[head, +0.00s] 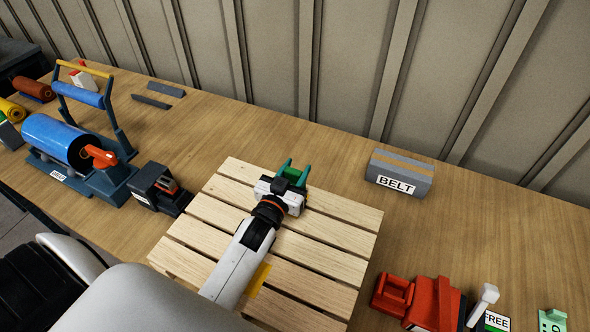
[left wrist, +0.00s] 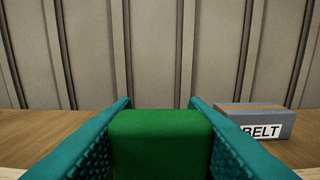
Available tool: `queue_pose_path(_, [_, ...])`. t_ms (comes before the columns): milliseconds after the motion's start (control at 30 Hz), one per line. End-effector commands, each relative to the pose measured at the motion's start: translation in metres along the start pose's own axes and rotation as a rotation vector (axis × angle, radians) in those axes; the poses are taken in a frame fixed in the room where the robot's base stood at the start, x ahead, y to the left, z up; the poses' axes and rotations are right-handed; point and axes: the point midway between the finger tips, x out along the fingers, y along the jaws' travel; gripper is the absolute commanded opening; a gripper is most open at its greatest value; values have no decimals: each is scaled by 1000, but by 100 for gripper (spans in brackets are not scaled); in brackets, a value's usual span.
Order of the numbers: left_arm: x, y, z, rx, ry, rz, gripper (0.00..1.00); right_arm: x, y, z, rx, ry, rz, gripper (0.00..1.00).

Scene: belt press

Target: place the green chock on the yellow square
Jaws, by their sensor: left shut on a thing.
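The green chock (left wrist: 160,135) is between the two teal fingers of my left gripper (head: 292,172), which is shut on it. In the head view the green chock (head: 291,176) shows only partly, over the far part of the slatted wooden pallet (head: 325,235). I cannot tell whether it touches the slats. The yellow square (head: 258,279) is on the pallet nearer to me, partly hidden behind my left forearm. My right gripper is not in view.
A grey box labelled BELT (head: 399,174) stands right of the pallet. A red device (head: 433,304) is at the front right. A blue roller machine (head: 62,140) and a dark block (head: 159,189) stand at the left. Bare table lies behind the pallet.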

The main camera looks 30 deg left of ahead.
Motion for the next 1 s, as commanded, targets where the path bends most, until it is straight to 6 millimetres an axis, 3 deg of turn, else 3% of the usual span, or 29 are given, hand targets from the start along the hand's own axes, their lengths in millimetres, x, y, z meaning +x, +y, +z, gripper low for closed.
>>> queue_pose_path(1000, [0,0,-19,0,-1,0,13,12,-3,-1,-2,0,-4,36])
